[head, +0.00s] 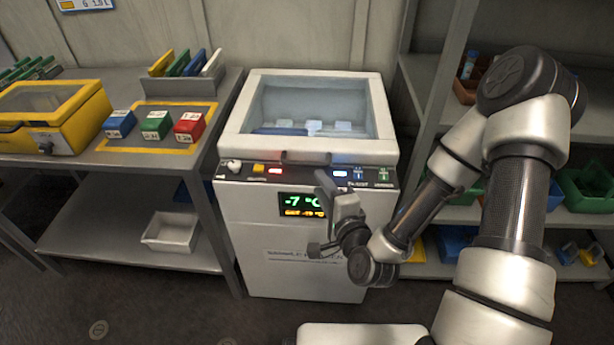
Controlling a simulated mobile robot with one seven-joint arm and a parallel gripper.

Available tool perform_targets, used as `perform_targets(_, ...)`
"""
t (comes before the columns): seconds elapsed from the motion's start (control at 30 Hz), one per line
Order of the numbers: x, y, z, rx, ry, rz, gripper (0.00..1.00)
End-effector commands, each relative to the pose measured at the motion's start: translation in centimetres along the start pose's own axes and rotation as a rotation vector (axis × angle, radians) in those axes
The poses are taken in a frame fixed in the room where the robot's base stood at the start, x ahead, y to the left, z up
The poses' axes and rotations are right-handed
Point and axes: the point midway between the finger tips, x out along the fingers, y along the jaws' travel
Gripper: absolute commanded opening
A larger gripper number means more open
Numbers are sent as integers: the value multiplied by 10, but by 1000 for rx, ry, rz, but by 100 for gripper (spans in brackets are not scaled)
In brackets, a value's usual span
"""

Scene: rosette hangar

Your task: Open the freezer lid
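The freezer (290,270) is a white chest with a dark control strip and a display that reads -7 °C. Its lid (251,106) is a pale frame around a clear window. The lid looks shut, and blue and white items show dimly through the window. A dark handle (306,157) sits at the middle of the lid's front edge. My gripper (325,184) is in front of the freezer, just below and right of the handle, and appears apart from it. Its fingers are small and partly turned away, so their opening is unclear. I see nothing held.
A bench (225,90) on the left holds a yellow case (60,135), colored boxes and a rack of upright plates. A white bin (172,232) stands on its lower shelf. Shelving (425,80) with bins stands close on the right. Floor is clear at front left.

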Motion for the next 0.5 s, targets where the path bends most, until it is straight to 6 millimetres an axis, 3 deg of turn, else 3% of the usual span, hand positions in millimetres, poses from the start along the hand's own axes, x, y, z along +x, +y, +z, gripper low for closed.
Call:
perform_targets(0.3,71,0,0,-2,0,-2,31)
perform_targets(0.5,102,0,0,-1,-1,-1,31)
